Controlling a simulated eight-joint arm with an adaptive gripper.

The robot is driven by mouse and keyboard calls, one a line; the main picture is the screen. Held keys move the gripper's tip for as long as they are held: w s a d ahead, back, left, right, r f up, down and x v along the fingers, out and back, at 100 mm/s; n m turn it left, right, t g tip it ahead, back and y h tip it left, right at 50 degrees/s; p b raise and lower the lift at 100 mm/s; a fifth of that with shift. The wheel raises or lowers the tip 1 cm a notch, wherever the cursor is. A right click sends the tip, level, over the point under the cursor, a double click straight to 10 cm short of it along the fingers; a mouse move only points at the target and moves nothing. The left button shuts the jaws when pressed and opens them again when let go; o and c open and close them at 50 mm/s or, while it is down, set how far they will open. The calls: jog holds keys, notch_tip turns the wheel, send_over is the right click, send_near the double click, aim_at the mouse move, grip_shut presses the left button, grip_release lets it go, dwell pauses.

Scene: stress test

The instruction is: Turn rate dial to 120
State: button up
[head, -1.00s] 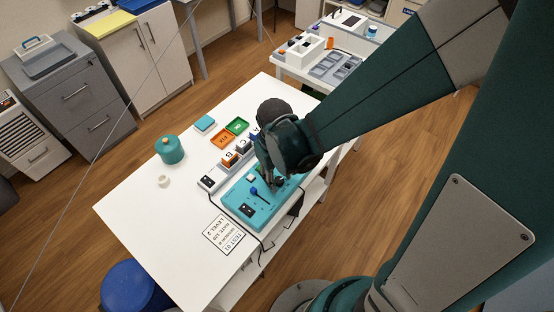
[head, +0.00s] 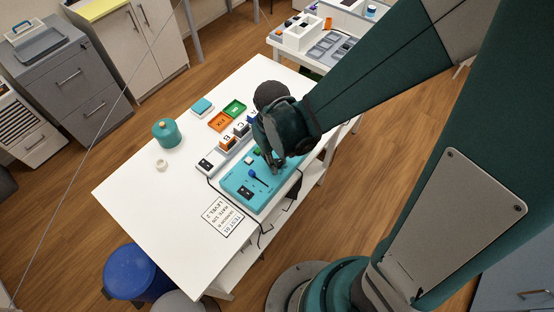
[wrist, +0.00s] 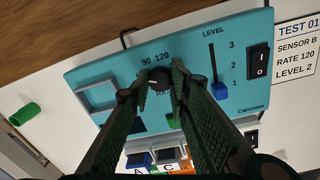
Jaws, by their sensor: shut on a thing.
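The rate dial (wrist: 159,82) is a small black knob on the teal panel (wrist: 190,50), with the numbers 90 and 120 printed above it in the wrist view. A pale mark shows on its left side; its exact setting is hard to read. My gripper (wrist: 160,78) has a fingertip on each side of the dial and is shut on it. The fingers hide part of the panel. In the head view my gripper (head: 275,168) is over the panel, and the dial is hidden there.
The blue level slider (wrist: 221,90) sits beside the 1. A black rocker switch (wrist: 258,62) is right of it. A printed card (wrist: 297,50) reads Sensor B, Rate 120, Level 2. Lettered blocks (head: 227,142) stand behind the panel. A green cylinder (wrist: 25,114) lies left.

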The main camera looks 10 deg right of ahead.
jog(key=shift+m, duration=0.3)
jog(key=m+b, duration=0.1)
jog(key=m, duration=0.3)
jog(key=m+b, duration=0.1)
jog(key=m, duration=0.4)
jog(key=shift+w+m+b, duration=0.1)
jog(key=shift+m+b, duration=0.2)
jog(key=shift+m, duration=0.1)
jog(key=m, duration=0.3)
jog(key=shift+m+g+b, duration=0.3)
jog(key=shift+m, duration=1.8)
jog(key=o, duration=0.9)
